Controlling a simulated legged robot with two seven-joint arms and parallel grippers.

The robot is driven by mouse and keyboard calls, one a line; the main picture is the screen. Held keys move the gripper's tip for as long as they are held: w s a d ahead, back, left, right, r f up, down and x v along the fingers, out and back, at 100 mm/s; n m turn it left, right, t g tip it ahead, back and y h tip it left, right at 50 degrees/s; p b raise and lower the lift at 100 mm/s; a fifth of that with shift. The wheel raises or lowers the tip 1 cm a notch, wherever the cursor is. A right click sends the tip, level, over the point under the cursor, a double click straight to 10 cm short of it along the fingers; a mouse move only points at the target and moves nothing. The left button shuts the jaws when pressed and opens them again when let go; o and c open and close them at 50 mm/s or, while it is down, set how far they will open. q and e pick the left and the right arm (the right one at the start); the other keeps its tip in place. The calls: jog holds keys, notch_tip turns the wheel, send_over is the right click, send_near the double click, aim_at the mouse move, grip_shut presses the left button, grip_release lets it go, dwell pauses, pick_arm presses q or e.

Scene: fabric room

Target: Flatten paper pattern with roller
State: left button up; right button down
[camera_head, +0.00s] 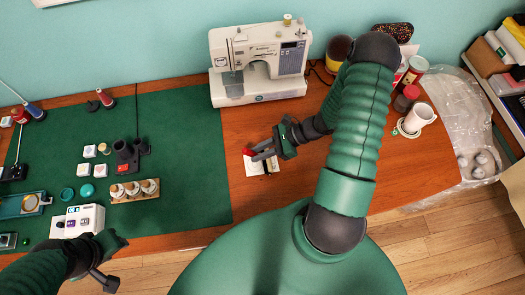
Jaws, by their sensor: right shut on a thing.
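The white paper pattern (252,171) lies on the brown table, to the right of the green mat. My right gripper (263,152) is over the paper's upper part. It is shut on a small roller with a red end (248,151); the fingers hide most of it. Dark marks or a dark part show on the paper below the fingers. I cannot tell whether the roller touches the paper. My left gripper (118,263) is open and empty at the lower left, near the table's front edge.
A white sewing machine (259,90) stands behind the paper. The green mat (190,130) holds spools on a wooden rack (134,197), small white blocks and a white device (78,222). A white mug (418,117) and jars stand at the right. Bare table surrounds the paper.

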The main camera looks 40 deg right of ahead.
jog(key=shift+a, duration=0.2)
jog(key=shift+w+a, duration=0.55)
jog(key=shift+a, duration=0.15)
jog(key=shift+a, duration=0.1)
jog(key=shift+w+a+f, duration=0.1)
jog(key=shift+w+a, duration=0.3)
jog(key=shift+a, duration=0.3)
jog(key=shift+a, duration=0.1)
jog(key=shift+w+a, duration=0.5)
jog(key=shift+a, duration=0.2)
